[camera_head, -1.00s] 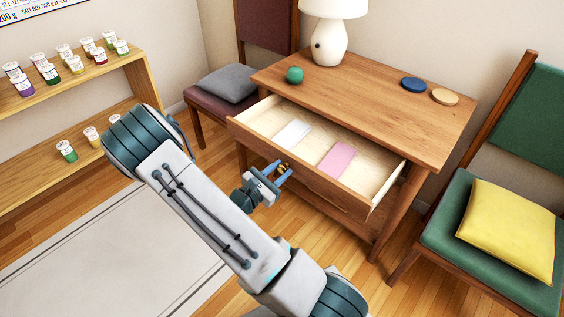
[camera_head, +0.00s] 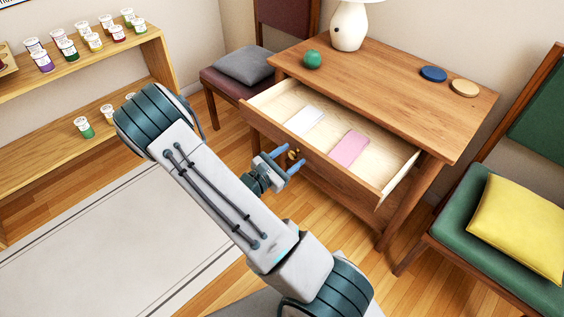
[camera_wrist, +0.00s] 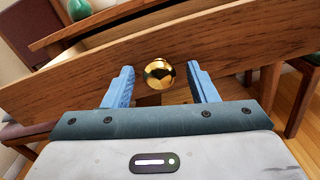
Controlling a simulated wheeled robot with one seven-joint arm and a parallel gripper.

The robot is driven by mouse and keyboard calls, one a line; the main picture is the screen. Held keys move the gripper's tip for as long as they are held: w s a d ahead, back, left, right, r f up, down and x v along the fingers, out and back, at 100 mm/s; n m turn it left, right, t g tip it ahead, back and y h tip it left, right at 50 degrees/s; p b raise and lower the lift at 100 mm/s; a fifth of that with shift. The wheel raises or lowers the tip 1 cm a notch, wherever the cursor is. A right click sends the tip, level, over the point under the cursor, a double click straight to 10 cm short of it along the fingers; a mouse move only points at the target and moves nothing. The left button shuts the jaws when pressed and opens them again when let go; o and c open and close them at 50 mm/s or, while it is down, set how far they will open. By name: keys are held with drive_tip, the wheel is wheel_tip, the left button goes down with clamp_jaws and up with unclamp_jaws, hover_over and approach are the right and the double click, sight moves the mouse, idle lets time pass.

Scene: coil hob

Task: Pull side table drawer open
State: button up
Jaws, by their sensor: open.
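The side table (camera_head: 400,85) is wooden, and its drawer (camera_head: 370,187) stands pulled well out. A white item (camera_head: 304,120) and a pink item (camera_head: 350,149) lie flat inside the drawer. The round brass knob (camera_wrist: 159,73) is on the drawer front; it also shows in the head view (camera_head: 294,154). My gripper (camera_head: 290,158) is open at the drawer front. In the wrist view its blue fingers (camera_wrist: 160,87) stand on either side of the knob, with a visible gap on each side.
A green ball (camera_head: 312,59), a lamp (camera_head: 348,27), a blue disc (camera_head: 433,74) and a tan disc (camera_head: 464,88) are on the tabletop. Chairs with a grey cushion (camera_head: 243,65) and a yellow cushion (camera_head: 520,225) flank the table. A jar shelf (camera_head: 90,77) is at left.

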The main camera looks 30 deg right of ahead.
drive_tip(key=p+v, duration=0.1)
drive_tip(key=v, duration=1.2)
drive_tip(key=shift+a, duration=0.3)
drive_tip(key=shift+s+r, duration=0.1)
drive_tip(key=shift+r, duration=0.05)
drive_tip(key=s+r+m+g+y+p, duration=0.1)
drive_tip(key=s+r+m+y+p, duration=0.3)
drive_tip(key=r, duration=0.8)
drive_tip(key=s+a+r+m+g+y+p, duration=0.1)
drive_tip(key=s+r+m+y+p, duration=0.3)
drive_tip(key=r, duration=0.9)
drive_tip(key=s+a+r+m+y+p, duration=0.1)
drive_tip(key=s+r+m+y+p, duration=0.3)
drive_tip(key=r+m+y+p, duration=0.5)
drive_tip(key=shift+s+r+m+g, duration=0.4)
drive_tip(key=shift+r+m, duration=0.7)
drive_tip(key=shift+r, duration=0.55)
drive_tip(key=shift+c, duration=0.2)
